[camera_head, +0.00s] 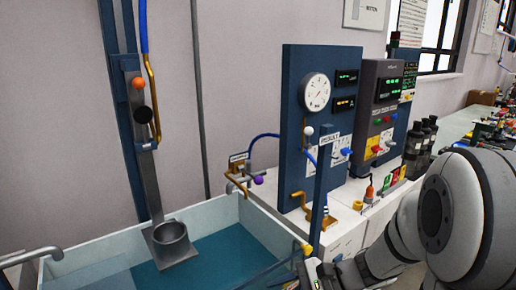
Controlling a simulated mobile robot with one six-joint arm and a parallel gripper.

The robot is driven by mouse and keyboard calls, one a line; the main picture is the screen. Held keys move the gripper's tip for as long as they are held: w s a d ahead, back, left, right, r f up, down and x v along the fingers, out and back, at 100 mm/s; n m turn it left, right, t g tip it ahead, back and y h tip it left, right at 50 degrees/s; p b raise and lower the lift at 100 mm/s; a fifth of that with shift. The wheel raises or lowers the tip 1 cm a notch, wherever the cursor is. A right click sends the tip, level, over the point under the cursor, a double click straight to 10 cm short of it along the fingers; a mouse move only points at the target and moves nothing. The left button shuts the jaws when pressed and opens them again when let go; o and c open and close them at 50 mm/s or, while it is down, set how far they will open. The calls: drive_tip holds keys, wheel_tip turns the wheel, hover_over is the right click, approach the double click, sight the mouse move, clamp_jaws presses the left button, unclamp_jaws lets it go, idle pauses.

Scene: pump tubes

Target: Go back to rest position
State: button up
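My arm reaches in from the lower right, its large white and grey joint close to the camera. What looks like my gripper (318,274) is at the bottom edge, partly cut off, beside the tank's right front corner. Its fingers are too small and dark to show whether they are open or shut. A blue tube (144,28) hangs at the upper left and meets a brass pipe. Another blue tube (263,137) curves beside the blue gauge panel (293,85). A thin blue line runs low over the tank toward my gripper; I cannot tell whether they touch.
A white-walled tank (110,258) with teal water fills the lower left. A grey upright with a cup (171,238) stands in it. A dark control box (377,95), black bottles (420,140) and a cluttered bench lie behind my arm. Open air lies above the tank.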

drive_tip(key=s+d+r+n+t+h, duration=0.1)
drive_tip(key=s+d+r+n+h, duration=0.4)
drive_tip(key=s+d+n+h, duration=0.3)
drive_tip(key=d+n+h, duration=0.1)
drive_tip(key=n+h, duration=0.3)
drive_tip(key=shift+d+n+t+p, duration=0.3)
drive_tip(key=shift+d+n+p, duration=0.05)
drive_tip(key=shift+n, duration=0.05)
drive_tip(key=shift+r, duration=0.1)
